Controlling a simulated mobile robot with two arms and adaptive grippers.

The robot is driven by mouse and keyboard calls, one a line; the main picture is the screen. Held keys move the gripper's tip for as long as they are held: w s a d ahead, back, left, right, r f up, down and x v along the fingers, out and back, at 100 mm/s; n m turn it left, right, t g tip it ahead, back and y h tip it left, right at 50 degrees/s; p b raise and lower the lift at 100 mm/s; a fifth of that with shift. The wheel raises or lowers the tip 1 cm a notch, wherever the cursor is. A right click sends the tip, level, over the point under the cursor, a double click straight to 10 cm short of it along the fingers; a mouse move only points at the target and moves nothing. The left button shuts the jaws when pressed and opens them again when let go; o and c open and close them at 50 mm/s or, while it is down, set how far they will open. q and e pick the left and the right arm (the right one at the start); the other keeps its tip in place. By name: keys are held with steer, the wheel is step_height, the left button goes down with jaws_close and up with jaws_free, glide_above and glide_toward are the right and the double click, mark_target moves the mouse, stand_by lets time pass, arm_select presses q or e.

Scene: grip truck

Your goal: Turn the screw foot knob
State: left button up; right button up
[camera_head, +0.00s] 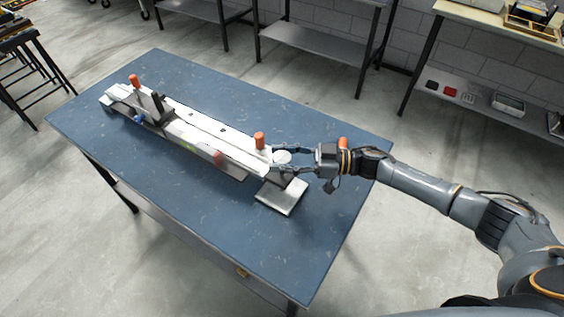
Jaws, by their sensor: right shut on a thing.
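A long white and grey grip truck (205,129) lies across the blue table. A screw foot with a pale round knob (282,156) stands at its right end, above a square metal plate (281,197). My right gripper (276,158) reaches in from the right, its two fingers on either side of the knob and shut on it. The fingers partly hide the screw foot's upper part. My left gripper is out of view.
The blue table (190,215) is bare in front of the truck. Benches with shelves (310,43) stand behind, with floor between.

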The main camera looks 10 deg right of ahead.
steer(key=shift+n+g, duration=0.3)
steer(key=shift+g, duration=0.1)
steer(key=o, duration=1.1)
steer(key=v, duration=1.2)
steer(key=shift+w+f, duration=0.1)
steer(key=shift+f, duration=0.05)
